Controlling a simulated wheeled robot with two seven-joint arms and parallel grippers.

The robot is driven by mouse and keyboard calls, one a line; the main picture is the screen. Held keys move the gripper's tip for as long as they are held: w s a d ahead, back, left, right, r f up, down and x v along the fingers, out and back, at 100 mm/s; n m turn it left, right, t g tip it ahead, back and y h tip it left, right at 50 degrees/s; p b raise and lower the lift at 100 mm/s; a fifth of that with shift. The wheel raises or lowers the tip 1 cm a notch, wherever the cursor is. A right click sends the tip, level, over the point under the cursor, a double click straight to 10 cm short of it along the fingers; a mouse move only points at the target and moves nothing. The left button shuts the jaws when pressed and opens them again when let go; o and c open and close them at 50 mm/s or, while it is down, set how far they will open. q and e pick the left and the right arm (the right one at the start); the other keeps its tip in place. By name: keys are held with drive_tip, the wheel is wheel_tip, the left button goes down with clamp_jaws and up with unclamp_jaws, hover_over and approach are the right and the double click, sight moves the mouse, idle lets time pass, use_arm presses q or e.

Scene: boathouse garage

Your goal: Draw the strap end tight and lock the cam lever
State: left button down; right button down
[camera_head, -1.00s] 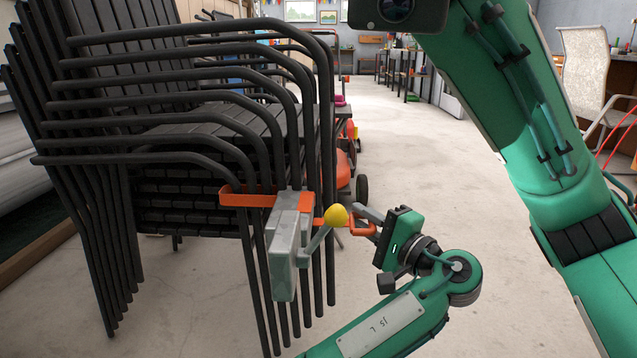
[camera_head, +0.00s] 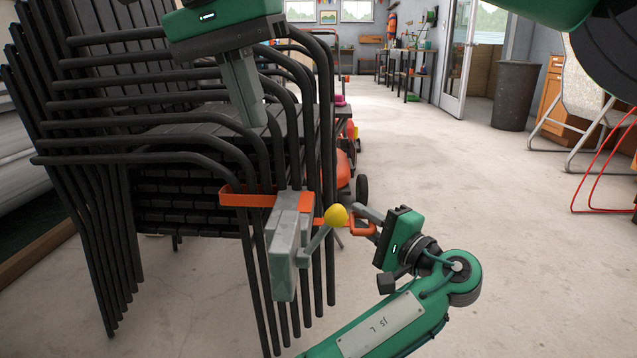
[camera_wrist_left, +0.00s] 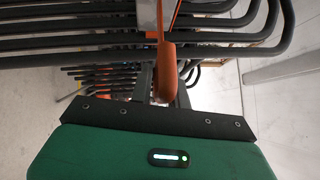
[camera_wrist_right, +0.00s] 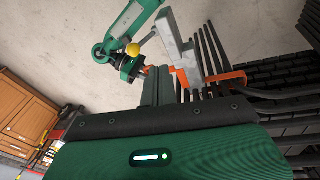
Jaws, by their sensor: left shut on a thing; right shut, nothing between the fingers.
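The orange strap (camera_head: 235,198) runs around the stack of dark chairs (camera_head: 150,150). Its grey cam buckle (camera_head: 285,250) sits at the front chair legs. The cam lever (camera_head: 317,243) sticks out to the right of the buckle, tilted up, with a yellow knob (camera_head: 336,215) at its tip. My left gripper (camera_head: 364,222) is shut on the orange strap end just right of the knob; the strap end (camera_wrist_left: 167,70) also shows in the left wrist view. My right gripper (camera_head: 252,118) is shut and empty, pointing down above the buckle, apart from the lever. The right wrist view also shows the buckle (camera_wrist_right: 180,50) and knob (camera_wrist_right: 132,50).
The chairs' curved armrests jut out beneath and beside my right gripper. Concrete floor (camera_head: 450,180) is clear to the right. A dark bin (camera_head: 515,95) and a chair with red tubing (camera_head: 600,175) stand farther off at the right.

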drive_tip(key=w+d+r, duration=0.1)
drive_tip(key=d+r, duration=0.1)
use_arm(q)
drive_tip(key=shift+r, duration=0.4)
use_arm(e)
drive_tip(key=h, duration=0.1)
hover_over(322, 236)
drive_tip(key=w, duration=0.1)
drive_tip(key=shift+t, duration=0.3)
drive_tip(key=shift+a+f, duration=0.15)
drive_tip(key=shift+f, duration=2.9)
drive_tip(key=shift+a+f, duration=0.1)
drive_tip(key=shift+f, duration=2.95)
drive_tip(key=shift+d, duration=0.1)
